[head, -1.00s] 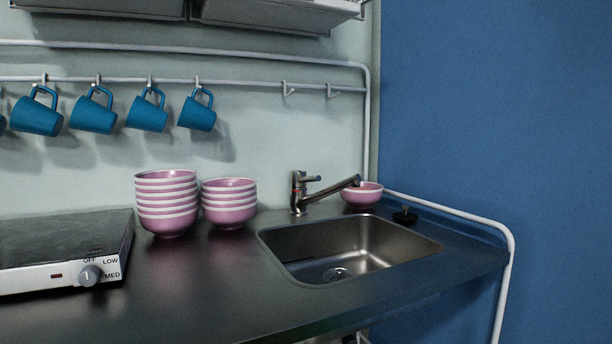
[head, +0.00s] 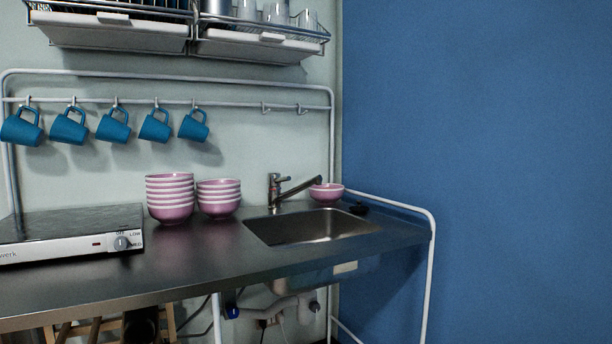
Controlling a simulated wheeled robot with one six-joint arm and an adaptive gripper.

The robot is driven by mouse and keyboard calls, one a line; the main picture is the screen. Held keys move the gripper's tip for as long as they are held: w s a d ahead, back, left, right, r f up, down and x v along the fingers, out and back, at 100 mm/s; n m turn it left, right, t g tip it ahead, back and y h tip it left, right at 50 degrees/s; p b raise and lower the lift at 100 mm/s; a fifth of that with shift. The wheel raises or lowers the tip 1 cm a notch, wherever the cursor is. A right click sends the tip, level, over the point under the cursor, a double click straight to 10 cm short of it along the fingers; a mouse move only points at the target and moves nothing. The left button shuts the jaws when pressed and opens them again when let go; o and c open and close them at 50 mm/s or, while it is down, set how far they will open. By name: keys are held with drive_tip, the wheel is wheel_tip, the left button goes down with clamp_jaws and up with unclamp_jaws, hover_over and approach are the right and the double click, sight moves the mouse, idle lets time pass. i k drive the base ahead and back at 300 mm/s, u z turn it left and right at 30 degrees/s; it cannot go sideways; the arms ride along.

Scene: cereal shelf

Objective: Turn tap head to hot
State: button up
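The metal tap (head: 275,192) stands at the back left edge of the sink (head: 312,228). Its spout (head: 301,188) points right and slightly up, ending near a pink bowl. The small tap head (head: 281,178) sits on top of the tap body, with its short lever pointing right. The hot and cold marks are too small to read from here. My gripper is not in view.
Two stacks of pink bowls (head: 171,198) stand left of the sink. A hot plate (head: 70,232) is at left. Blue mugs (head: 112,126) hang above. A white rail (head: 431,260) edges the right side.

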sight(272, 176)
drive_tip(key=z, duration=0.95)
drive_tip(key=i, duration=0.7)
drive_tip(key=u, duration=0.95)
